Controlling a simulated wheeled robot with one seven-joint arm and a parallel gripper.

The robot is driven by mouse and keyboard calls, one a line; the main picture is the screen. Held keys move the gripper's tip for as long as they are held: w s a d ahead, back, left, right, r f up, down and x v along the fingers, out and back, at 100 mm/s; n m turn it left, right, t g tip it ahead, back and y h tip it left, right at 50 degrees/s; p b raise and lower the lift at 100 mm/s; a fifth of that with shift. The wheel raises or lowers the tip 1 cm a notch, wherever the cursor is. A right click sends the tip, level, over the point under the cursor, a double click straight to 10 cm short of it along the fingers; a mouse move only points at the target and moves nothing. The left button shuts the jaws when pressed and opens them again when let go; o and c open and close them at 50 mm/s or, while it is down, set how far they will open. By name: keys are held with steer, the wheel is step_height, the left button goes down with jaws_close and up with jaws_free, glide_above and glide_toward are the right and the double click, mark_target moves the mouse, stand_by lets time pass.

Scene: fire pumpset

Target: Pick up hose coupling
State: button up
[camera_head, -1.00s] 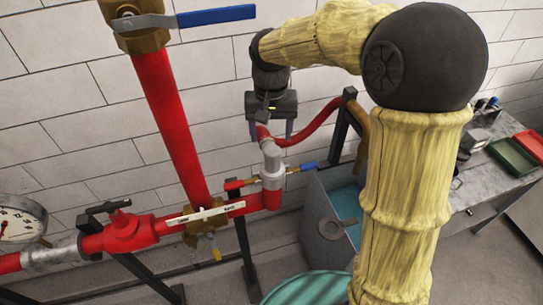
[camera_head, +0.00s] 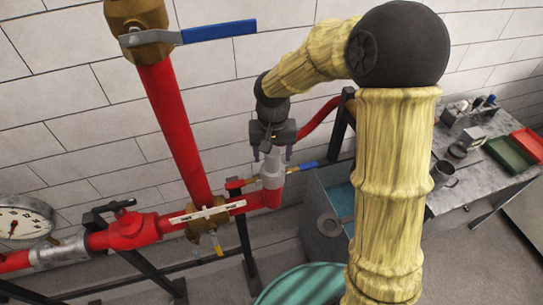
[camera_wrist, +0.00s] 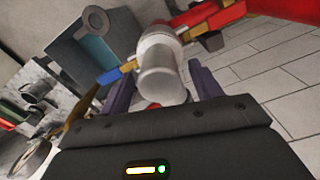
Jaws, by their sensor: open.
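The hose coupling (camera_head: 271,174) is a grey metal cylinder at the right end of the red pipe, beside the valve with a blue handle. In the wrist view the coupling (camera_wrist: 160,72) is pale grey and points toward my palm. My gripper (camera_head: 272,155) is directly above the coupling in the head view. In the wrist view my gripper (camera_wrist: 163,88) is open, with its purple fingers on either side of the coupling. I cannot tell whether either finger touches it. The red hose (camera_head: 318,118) runs behind my gripper, and its end is hidden.
The blue valve handle (camera_head: 302,166) sticks out right of the coupling. A blue-grey tank (camera_head: 325,205) and a teal drum (camera_head: 300,287) stand below. A red pipe (camera_head: 165,115) rises at left. A grey workbench (camera_head: 440,200) holds red and green trays at right.

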steer(key=shift+c, duration=0.2)
stand_by(0.3)
steer(key=c, duration=1.3)
steer(key=shift+r, duration=0.1)
step_height(320, 180, up, 10)
steer(key=b, duration=0.3)
step_height(320, 180, up, 6)
steer(key=p, duration=0.5)
steer(key=shift+p, duration=0.3)
stand_by(0.3)
